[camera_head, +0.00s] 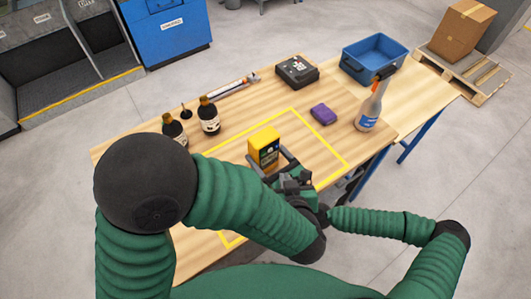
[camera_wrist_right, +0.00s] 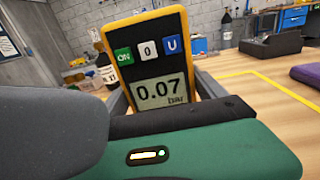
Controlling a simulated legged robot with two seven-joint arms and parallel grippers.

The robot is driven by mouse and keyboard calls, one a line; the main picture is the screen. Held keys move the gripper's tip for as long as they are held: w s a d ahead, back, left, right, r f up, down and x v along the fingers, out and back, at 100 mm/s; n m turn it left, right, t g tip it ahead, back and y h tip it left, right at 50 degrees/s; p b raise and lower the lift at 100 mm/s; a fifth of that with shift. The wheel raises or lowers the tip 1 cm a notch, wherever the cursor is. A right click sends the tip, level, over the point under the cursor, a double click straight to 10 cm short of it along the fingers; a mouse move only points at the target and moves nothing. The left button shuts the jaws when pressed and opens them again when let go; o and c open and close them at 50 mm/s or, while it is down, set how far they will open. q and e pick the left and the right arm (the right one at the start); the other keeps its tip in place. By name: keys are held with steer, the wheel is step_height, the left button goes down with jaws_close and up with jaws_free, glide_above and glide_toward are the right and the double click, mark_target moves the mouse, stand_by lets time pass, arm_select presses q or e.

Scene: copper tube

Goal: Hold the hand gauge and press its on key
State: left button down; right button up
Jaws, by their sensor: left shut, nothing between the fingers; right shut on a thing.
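The hand gauge (camera_head: 265,145) is yellow with a dark face and stands above the table, tilted slightly. In the right wrist view the gauge (camera_wrist_right: 152,62) faces the camera, with a green ON key (camera_wrist_right: 123,56), a white 0 key, a blue U key and a lit display reading 0.07 bar. My right gripper (camera_head: 270,160) is shut on the gauge, its grey fingers on both sides of it. My left gripper (camera_head: 293,182) is shut and empty, close below and right of the gauge in the head view; its fingertips are hard to make out. Nothing covers the ON key.
Two dark bottles (camera_head: 208,115) stand left on the wooden table. A black device (camera_head: 297,71), a purple item (camera_head: 322,113), a spray bottle (camera_head: 369,110) and a blue crate (camera_head: 355,67) stand farther back and right. The yellow-marked area (camera_head: 325,143) around the gauge is mostly clear.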

steer(key=o, duration=1.9)
steer(key=shift+w, duration=0.1)
steer(key=shift+d, duration=0.1)
steer(key=v, duration=1.2)
steer(key=shift+f, duration=0.15)
